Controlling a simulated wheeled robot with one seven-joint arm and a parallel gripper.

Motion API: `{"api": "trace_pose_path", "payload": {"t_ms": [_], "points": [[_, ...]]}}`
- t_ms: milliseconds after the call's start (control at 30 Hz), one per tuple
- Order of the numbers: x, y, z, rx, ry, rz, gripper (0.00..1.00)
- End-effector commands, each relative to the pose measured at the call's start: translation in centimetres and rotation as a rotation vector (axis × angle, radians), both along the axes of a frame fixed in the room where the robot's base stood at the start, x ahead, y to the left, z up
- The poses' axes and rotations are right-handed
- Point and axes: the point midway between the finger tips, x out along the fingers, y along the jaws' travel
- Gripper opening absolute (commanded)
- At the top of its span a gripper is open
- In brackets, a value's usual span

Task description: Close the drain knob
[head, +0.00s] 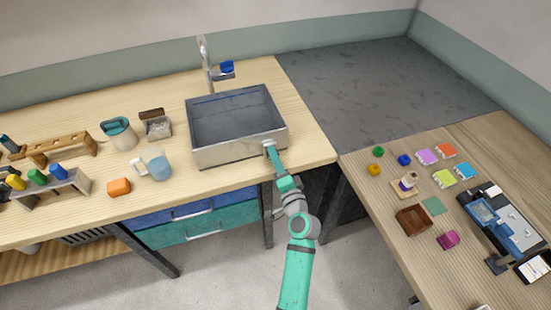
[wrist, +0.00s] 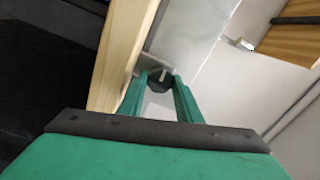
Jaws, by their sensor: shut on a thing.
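The metal sink (head: 225,155) stands on the wooden counter in the head view, with its faucet (head: 206,62) behind it. My gripper (head: 268,148) is at the sink's front wall, near the right corner. In the wrist view, my gripper's green fingers (wrist: 159,84) are shut on a small dark grey knob (wrist: 159,77) with a pale ridge, beside the pale sink wall. The knob is hidden by my gripper in the head view. Its turned angle is hard to tell.
A blue-grey mug (head: 157,164), an orange block (head: 119,187) and a teal-rimmed container (head: 119,133) stand left of the sink. The counter edge runs just below my gripper. A second table (head: 385,222) with several small coloured objects is at the right.

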Motion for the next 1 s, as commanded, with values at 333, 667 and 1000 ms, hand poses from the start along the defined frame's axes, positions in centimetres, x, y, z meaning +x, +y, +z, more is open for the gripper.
{"api": "trace_pose_path", "payload": {"t_ms": [333, 667, 1000], "points": [[-0.08, -0.07, -0.25, 0.084, 0.031, -0.001, 0.09], [-0.09, -0.09, -0.27, 0.092, 0.034, -0.001, 0.09], [-0.05, -0.08, -0.28, 0.090, 0.033, -0.001, 0.50]]}}
